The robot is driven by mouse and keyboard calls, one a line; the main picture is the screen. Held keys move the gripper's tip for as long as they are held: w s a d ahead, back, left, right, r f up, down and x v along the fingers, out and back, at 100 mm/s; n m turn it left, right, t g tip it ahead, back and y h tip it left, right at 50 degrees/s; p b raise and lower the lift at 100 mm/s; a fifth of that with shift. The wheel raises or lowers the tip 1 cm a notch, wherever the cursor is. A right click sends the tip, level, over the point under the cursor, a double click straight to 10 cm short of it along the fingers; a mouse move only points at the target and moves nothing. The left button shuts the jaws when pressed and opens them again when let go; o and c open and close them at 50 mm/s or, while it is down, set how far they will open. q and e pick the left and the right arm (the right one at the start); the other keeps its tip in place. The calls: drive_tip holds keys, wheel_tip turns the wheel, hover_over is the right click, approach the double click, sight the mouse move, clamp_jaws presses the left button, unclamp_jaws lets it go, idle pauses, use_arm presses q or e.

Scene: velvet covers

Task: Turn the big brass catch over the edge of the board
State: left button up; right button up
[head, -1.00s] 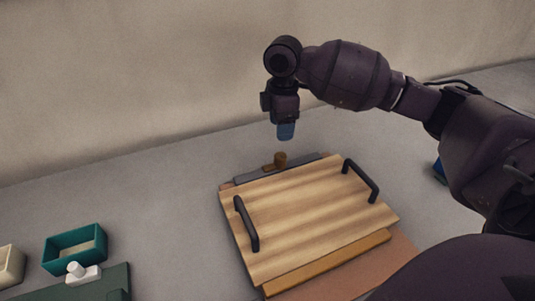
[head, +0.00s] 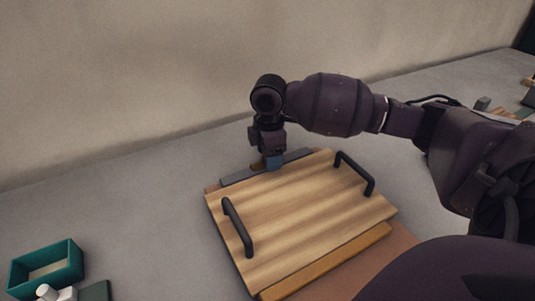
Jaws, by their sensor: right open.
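The striped wooden board (head: 295,215) lies flat with a black handle near its left and right ends. The brass catch (head: 257,165) sits at the board's far edge, by a grey bar (head: 235,178); most of it is hidden behind my right gripper. My left gripper is not in view.
A black left handle (head: 238,227) and right handle (head: 354,173) stand up from the board. A teal box (head: 46,268) and a small white knob (head: 46,292) are at the lower left. A wall rises behind.

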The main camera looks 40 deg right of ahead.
drive_tip(key=c, duration=0.9)
